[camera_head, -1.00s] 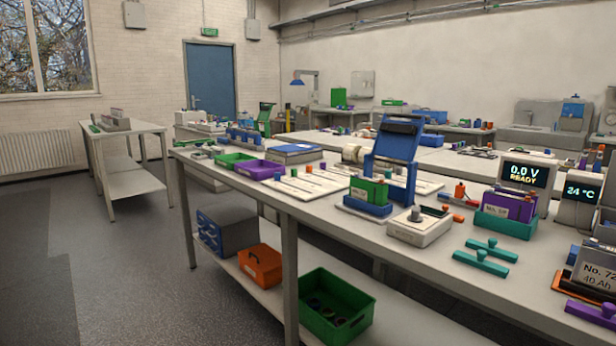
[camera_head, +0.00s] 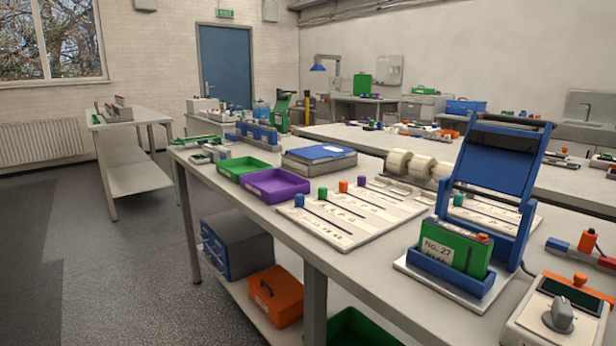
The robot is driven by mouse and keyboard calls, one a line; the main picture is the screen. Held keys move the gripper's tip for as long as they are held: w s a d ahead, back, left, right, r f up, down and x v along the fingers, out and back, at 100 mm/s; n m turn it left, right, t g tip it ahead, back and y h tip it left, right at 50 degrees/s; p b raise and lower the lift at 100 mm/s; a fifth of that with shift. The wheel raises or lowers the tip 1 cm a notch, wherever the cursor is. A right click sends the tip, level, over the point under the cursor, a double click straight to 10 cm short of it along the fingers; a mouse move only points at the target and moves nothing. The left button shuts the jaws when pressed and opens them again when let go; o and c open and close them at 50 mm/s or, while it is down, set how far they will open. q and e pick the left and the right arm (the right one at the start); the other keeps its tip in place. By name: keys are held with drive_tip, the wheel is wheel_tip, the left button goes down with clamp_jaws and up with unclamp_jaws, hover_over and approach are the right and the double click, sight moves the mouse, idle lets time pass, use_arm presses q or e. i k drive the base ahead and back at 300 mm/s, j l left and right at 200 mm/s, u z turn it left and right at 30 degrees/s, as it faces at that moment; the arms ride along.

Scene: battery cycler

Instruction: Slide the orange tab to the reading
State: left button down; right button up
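An orange tab (camera_head: 343,186) stands at the far end of a slot in a white slider board (camera_head: 375,222) on the bench. A blue tab (camera_head: 299,200), a green tab (camera_head: 322,193) and a purple tab (camera_head: 361,181) stand at the far ends of the neighbouring slots. Printed scale marks run beside the slots, too small to read. No lit reading shows now. Neither of my grippers is in view.
A green battery (camera_head: 455,247) marked No. 27 sits in a blue cradle right of the board, before a raised blue frame (camera_head: 500,165). Green (camera_head: 243,168) and purple (camera_head: 275,186) trays lie left. A knobbed device (camera_head: 540,325) is at lower right. The left floor is clear.

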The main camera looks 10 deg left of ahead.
sight(343, 186)
drive_tip(key=i+j+z, duration=0.15)
drive_tip(key=i+j, duration=0.35)
drive_tip(key=i+j+z, duration=0.15)
drive_tip(key=i+j, duration=0.3)
drive_tip(key=j, duration=0.2)
